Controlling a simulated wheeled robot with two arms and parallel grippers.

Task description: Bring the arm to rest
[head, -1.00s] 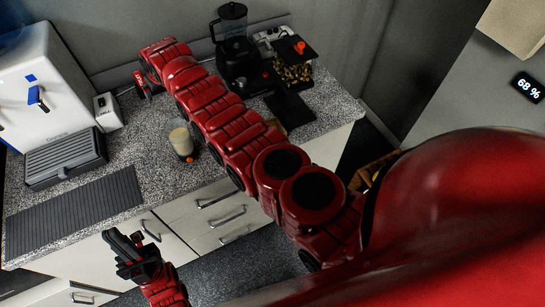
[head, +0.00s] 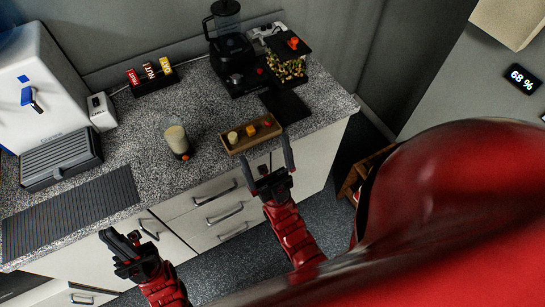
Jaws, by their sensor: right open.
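My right gripper (head: 264,160) is open and empty, its two dark fingers pointing up in the picture at the counter's front edge, just below the wooden tray (head: 231,148). Its red arm reaches up from the bottom of the view and is bent back near my body. My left gripper (head: 120,238) is low at the left, in front of the drawers. I see no thing in it, and its finger gap is unclear from this angle.
The speckled counter (head: 215,95) holds a glass with a pale drink (head: 177,142), a black rack of small boxes (head: 153,80), a blender (head: 229,40), a black slab (head: 286,105) and a white machine (head: 45,90). The tray bears small pieces. Drawers (head: 215,205) lie below.

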